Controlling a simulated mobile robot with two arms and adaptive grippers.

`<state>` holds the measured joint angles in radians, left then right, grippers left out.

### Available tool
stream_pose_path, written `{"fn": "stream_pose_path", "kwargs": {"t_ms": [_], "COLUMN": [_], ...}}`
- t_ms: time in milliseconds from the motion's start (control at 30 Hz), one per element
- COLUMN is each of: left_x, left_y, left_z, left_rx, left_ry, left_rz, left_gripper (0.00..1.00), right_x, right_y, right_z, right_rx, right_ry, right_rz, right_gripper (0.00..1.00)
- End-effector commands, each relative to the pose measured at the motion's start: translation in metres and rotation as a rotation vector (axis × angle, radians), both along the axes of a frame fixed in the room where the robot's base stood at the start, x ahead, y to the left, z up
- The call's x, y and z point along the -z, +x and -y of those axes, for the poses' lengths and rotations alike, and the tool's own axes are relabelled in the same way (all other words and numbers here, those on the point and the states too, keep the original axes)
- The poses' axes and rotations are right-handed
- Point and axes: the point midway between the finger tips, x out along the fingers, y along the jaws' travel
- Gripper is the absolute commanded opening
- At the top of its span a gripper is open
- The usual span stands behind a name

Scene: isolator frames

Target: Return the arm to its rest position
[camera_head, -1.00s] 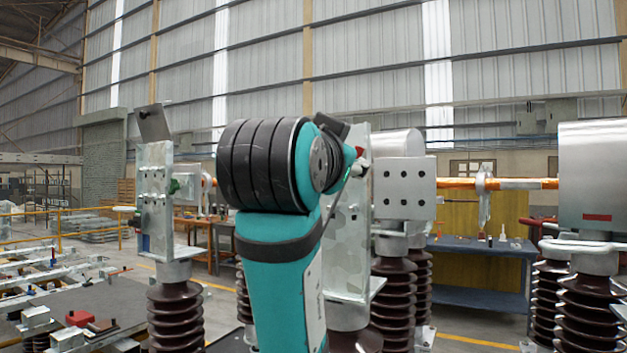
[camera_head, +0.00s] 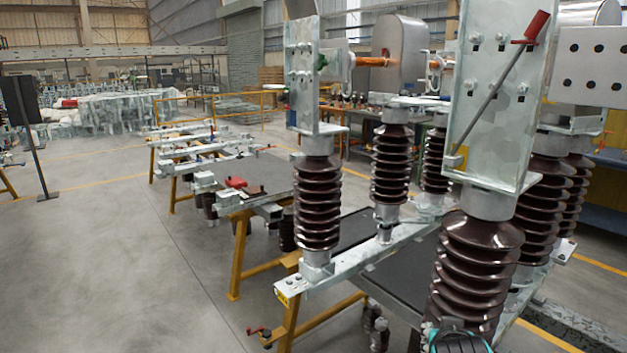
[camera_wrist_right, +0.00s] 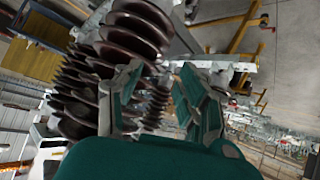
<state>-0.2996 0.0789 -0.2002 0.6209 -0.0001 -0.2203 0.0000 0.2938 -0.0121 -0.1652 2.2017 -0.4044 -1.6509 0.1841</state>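My right gripper (camera_wrist_right: 160,80) shows in the right wrist view with its two teal fingers spread apart and nothing between them. Brown ribbed insulators (camera_wrist_right: 140,35) of the isolator stand beyond and beside the fingers; I cannot tell the exact gap. In the head view only a small teal and black part of my arm shows at the bottom edge, in front of the near insulator (camera_head: 475,265). The rest of that arm is out of this view. My left gripper is in neither view.
The isolator frame (camera_head: 345,268) with tall metal plates (camera_head: 500,100) on insulators fills the right. A red-ended rod (camera_head: 497,88) leans across the near plate. Yellow trestles (camera_head: 240,255) stand at the middle. A black panel stand (camera_head: 22,100) is at left. The grey floor (camera_head: 120,270) at left is open.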

Motion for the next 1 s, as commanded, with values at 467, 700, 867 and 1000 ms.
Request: {"fn": "stream_pose_path", "kwargs": {"t_ms": [467,700,867,1000], "left_x": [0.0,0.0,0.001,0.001], "left_y": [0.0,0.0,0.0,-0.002], "left_z": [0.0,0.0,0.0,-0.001], "left_rx": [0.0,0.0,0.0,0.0], "left_ry": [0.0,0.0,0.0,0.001], "left_rz": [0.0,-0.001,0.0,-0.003], "left_gripper": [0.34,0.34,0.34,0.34], "right_x": [0.181,0.204,0.237,0.275], "right_y": [-0.197,-0.264,-0.267,-0.26], "right_z": [-0.023,-0.032,-0.036,-0.037], "right_rx": [-0.293,-0.375,-0.39,-0.39], "right_ry": [0.076,0.122,0.131,0.133], "right_rz": [-0.467,-0.589,-0.622,-0.637], "right_gripper": [0.4,0.4,0.4,0.4]}}
